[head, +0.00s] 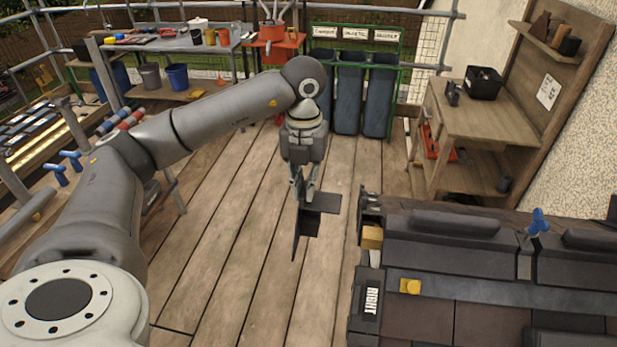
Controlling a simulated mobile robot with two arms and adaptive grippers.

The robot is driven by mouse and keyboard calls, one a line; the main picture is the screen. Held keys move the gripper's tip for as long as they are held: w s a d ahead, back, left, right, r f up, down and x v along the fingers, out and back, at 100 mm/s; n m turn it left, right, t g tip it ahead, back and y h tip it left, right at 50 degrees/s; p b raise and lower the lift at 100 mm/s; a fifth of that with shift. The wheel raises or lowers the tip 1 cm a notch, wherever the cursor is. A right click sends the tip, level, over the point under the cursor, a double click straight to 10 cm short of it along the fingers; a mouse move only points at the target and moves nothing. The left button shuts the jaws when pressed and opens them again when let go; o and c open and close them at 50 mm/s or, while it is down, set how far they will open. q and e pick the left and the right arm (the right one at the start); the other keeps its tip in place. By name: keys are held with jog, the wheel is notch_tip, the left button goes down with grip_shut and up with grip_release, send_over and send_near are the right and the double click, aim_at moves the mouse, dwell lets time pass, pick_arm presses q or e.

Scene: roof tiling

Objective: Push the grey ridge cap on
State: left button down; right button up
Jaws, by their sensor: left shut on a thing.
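My left gripper (304,194) hangs pointing down over the wooden deck, left of the roof model. It is shut on a dark grey angled piece, which looks like the grey ridge cap (309,222). One face of the cap hangs steeply and the other sticks out to the right. The cap is in the air, apart from the roof (424,322). Dark ridge pieces (455,224) lie along the top of the roof, with a gap between two of them near a blue-handled thing (539,222). My right gripper does not show.
A wooden bench (477,120) stands behind the roof. Dark bins (349,92) in a green frame stand at the back. The deck (225,235) around the cap is clear.

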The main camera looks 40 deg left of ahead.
aim_at(325, 202)
pick_arm(q)
jog(key=shift+w+d+f+b, duration=0.15)
jog(key=shift+w+d+f, duration=0.15)
jog(key=shift+d+f, duration=0.25)
jog(key=shift+w+d+f+b, duration=0.15)
jog(key=shift+w+d+f, duration=0.15)
jog(key=shift+d, duration=0.4)
jog(key=shift+w+d+f, duration=0.3)
jog(key=shift+d+f, duration=0.25)
jog(key=shift+d, duration=0.2)
jog(key=d, duration=0.1)
jog(key=w+d, duration=0.1)
jog(key=d, duration=0.1)
jog(key=shift+w+d, duration=0.25)
jog(key=shift+w, duration=0.1)
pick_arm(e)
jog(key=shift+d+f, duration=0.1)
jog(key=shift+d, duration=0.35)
pick_arm(q)
jog(key=shift+w+d, duration=0.15)
jog(key=shift+d, duration=0.15)
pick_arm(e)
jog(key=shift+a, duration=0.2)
pick_arm(q)
jog(key=shift+w+d, duration=0.1)
jog(key=shift+d, duration=0.2)
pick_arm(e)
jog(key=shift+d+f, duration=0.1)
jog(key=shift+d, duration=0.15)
